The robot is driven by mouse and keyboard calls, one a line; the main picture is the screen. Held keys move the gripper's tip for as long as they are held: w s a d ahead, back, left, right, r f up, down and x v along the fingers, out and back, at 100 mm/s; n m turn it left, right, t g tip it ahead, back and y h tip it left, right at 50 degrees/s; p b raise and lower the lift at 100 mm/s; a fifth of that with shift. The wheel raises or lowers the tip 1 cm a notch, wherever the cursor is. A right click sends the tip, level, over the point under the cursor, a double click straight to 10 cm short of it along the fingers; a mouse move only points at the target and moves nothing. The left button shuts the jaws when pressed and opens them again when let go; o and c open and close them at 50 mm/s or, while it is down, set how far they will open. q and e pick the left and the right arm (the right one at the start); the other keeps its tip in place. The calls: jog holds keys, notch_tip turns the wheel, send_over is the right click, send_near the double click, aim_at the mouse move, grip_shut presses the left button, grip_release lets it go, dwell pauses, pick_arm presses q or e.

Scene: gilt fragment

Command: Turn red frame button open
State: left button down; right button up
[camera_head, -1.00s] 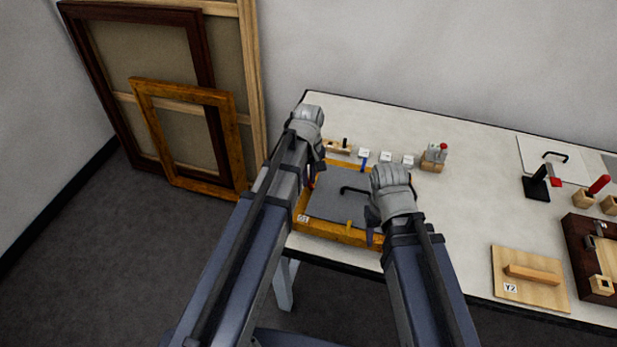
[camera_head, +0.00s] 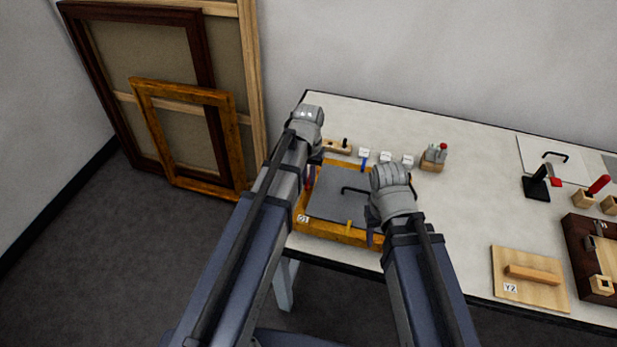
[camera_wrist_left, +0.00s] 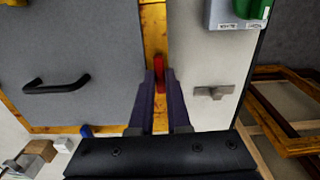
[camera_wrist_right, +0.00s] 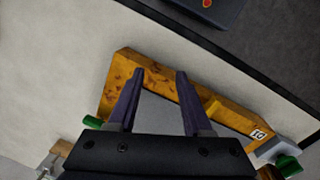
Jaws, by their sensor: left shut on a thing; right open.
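The gilt frame (camera_head: 336,234) lies flat on the table around a grey back panel (camera_head: 328,203) with a black handle (camera_head: 355,189). The red button (camera_wrist_left: 161,69) is on the frame's side bar in the left wrist view and points lengthwise along the bar. My left gripper (camera_wrist_left: 158,75) is shut on it, with its fingers on either side. In the head view my left gripper (camera_head: 312,174) is at the frame's left bar and partly hides the button. My right gripper (camera_head: 372,222) is open and empty; in the right wrist view (camera_wrist_right: 160,74) it is above the frame's corner region.
A blue button (camera_head: 364,158) and a yellow button (camera_head: 349,223) sit on other frame bars. Small white labelled blocks (camera_head: 386,157) and a wooden tool holder (camera_head: 433,161) stand behind the frame. A wooden board (camera_head: 508,284) lies right. The table between is clear.

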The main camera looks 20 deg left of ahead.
aim_at(308, 181)
pick_arm(q)
jog(key=shift+m, duration=0.3)
jog(key=c, duration=0.9)
grip_release()
jog(key=shift+r, duration=0.15)
pick_arm(e)
jog(key=shift+r, duration=0.1)
pick_arm(q)
notch_tip(308, 181, up, 8)
jog(key=p, duration=0.8)
jog(key=shift+f, duration=0.2)
pick_arm(e)
notch_tip(308, 181, up, 8)
jog(key=shift+f, duration=0.2)
